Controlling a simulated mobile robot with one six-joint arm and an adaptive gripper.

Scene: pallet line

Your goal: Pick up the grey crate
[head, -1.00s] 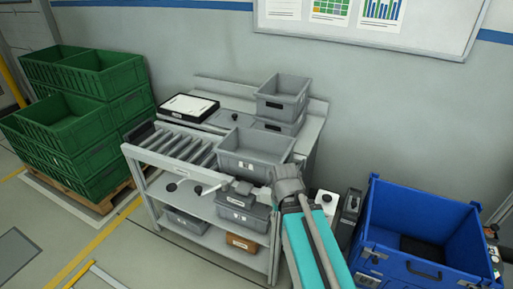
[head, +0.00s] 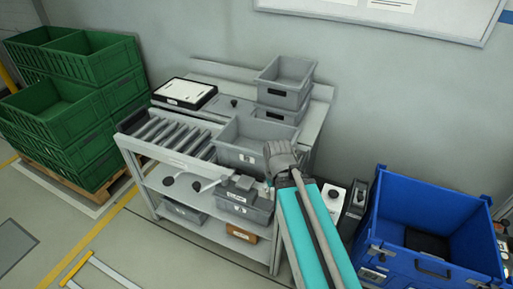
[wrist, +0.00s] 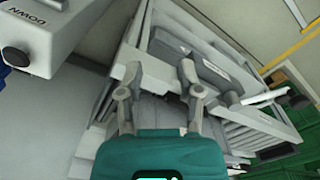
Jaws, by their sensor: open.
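A grey open crate (head: 238,157) sits on the right part of the roller table's top. Two more grey crates are stacked behind it, the upper one (head: 284,95) being empty. Other grey bins, one at the front right (head: 255,213), stand on the table's shelf. My arm's grey joint overlaps the front crate's right side in the head view, where I cannot make out my fingers. In the wrist view my gripper (wrist: 158,92) is open, with both fingers apart, pointing toward the table's grey frame. I see no crate clearly held between them.
A grey lever housing with black-knobbed levers (head: 195,185) projects at the table's front. A black-rimmed white tray (head: 185,92) lies at the back left. Green crates (head: 70,115) stand left on a pallet. A blue bin (head: 400,238) stands right. Floor in front left is mostly clear.

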